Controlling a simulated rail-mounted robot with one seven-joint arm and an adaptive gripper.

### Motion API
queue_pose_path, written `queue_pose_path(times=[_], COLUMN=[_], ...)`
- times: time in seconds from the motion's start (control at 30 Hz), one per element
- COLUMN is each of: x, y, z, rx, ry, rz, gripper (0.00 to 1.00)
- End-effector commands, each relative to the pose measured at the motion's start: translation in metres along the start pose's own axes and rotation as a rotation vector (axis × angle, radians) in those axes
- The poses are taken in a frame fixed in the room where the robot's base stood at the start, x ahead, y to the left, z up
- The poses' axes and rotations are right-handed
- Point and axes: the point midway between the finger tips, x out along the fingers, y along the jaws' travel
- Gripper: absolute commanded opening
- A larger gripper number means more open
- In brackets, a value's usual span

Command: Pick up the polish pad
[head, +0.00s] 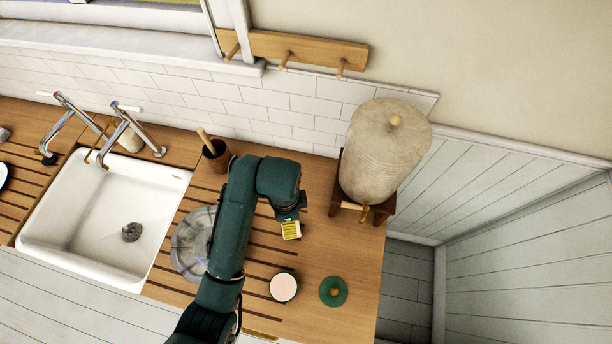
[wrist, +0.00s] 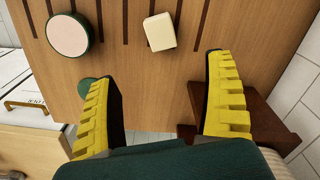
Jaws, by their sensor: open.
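A round pale-pink disc with a dark green rim (head: 283,287) lies on the wooden counter; it also shows at the upper left of the wrist view (wrist: 69,35). A green disc with a small wooden knob (head: 333,291) lies to its right; its green edge (wrist: 88,88) shows partly behind a finger in the wrist view. I cannot tell for sure which of these is the polish pad. My gripper (head: 291,230) is open and empty above the counter, behind both discs in the head view. Its yellow fingers (wrist: 160,72) are spread wide, with bare counter between them.
A cream block (wrist: 160,31) lies on the counter ahead of the fingers. A large stone-coloured jar (head: 385,150) stands on a dark wooden stand (wrist: 262,112) close by the right finger. A glass bowl (head: 190,245), brown cup (head: 216,155) and white sink (head: 60,230) are to the left.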

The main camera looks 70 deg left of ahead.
Motion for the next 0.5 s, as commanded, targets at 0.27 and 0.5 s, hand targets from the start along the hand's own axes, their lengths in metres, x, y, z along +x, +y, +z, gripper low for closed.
queue_pose_path(times=[0.27,0.5], x=[0.045,0.098], y=[-0.004,-0.004], z=[0.007,0.006], rx=[-0.024,-0.023], ry=[0.000,0.000], rz=[0.002,0.001], gripper=[0.85,0.85])
